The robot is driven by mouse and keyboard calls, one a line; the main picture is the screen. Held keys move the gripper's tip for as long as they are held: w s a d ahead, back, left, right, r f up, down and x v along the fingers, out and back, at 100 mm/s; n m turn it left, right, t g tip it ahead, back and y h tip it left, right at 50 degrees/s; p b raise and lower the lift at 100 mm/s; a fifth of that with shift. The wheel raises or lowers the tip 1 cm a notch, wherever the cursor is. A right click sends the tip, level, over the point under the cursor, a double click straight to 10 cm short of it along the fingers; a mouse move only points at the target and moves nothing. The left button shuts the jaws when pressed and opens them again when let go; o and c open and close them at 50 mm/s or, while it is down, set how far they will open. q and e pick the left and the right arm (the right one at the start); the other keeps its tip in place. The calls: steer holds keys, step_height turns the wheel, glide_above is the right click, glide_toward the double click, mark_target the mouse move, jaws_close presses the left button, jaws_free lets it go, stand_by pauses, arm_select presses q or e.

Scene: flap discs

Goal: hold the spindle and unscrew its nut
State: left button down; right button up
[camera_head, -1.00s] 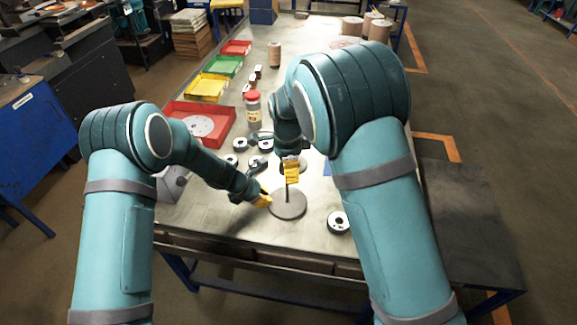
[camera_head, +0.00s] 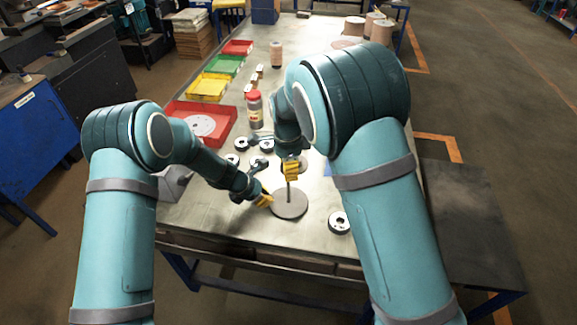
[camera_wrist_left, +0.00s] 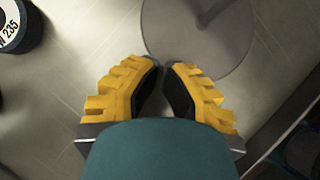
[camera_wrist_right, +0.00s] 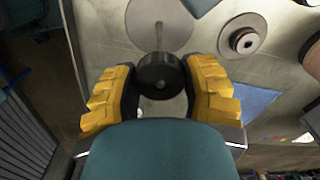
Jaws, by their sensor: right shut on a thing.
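The spindle is a thin upright rod (camera_head: 289,190) on a round grey base (camera_head: 290,207) near the table's front; its base also shows in the left wrist view (camera_wrist_left: 205,40). My right gripper (camera_head: 291,171) is over the rod's top, shut on a dark round nut (camera_wrist_right: 161,75). In the right wrist view the rod (camera_wrist_right: 159,38) runs up to the nut; the thread is hidden. My left gripper (camera_head: 266,200) is low at the left edge of the base, apart from the rod. In the left wrist view its fingertips (camera_wrist_left: 161,65) have a narrow empty gap.
Several flap discs lie left of and behind the spindle; one disc (camera_head: 339,222) is to its right. A red-capped bottle (camera_head: 254,109) stands behind. A red tray (camera_head: 178,112) holding a pale disc is at the left. The table's front edge is close.

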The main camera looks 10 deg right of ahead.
steer(key=n, duration=0.8)
steer(key=shift+n, duration=0.3)
steer(key=n, duration=2)
steer(key=o, duration=0.9)
